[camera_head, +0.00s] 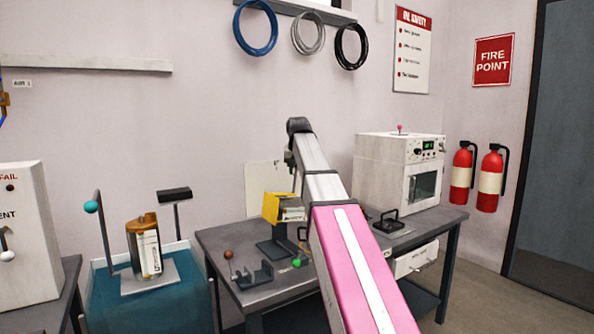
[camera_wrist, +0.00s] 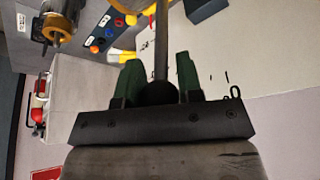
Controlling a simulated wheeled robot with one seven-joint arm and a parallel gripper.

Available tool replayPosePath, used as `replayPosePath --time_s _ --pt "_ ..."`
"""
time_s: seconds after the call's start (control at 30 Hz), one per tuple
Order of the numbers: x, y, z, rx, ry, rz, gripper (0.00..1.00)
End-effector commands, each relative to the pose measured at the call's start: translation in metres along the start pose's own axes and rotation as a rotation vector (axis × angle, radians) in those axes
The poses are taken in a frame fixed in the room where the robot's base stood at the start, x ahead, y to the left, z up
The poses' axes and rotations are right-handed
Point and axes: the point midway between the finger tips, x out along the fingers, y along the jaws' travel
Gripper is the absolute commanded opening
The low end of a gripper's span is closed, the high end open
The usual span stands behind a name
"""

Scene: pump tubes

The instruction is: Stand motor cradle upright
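In the head view a copper-coloured motor-like cylinder (camera_head: 147,258) with a white label stands on a pale plate (camera_head: 175,280) on the teal cart at left. Which part is the motor cradle I cannot tell for sure. In the wrist view my gripper (camera_wrist: 160,70) has its green fingers on both sides of a dark ball (camera_wrist: 157,93) on a grey rod (camera_wrist: 161,40). The ball fills the gap, and both fingers seem to touch it. A gold-ringed cylinder (camera_wrist: 58,27) shows at upper left there. In the head view my arm hides my gripper.
The grey workbench (camera_head: 230,240) carries a yellow box (camera_head: 283,207) on a stand, a dark U-shaped bracket (camera_head: 255,275) and a white oven-like unit (camera_head: 390,170). A post with a teal ball (camera_head: 91,207) and a black-topped post (camera_head: 175,194) rise from the teal cart (camera_head: 110,310).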

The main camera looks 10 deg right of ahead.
Motion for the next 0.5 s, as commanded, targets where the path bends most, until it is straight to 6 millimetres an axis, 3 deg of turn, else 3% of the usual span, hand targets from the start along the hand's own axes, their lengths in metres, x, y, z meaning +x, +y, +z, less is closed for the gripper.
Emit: replayPosePath --time_s 0.5 --pt "-0.0040 -0.0097 0.0063 -0.025 0.038 0.053 0.00"
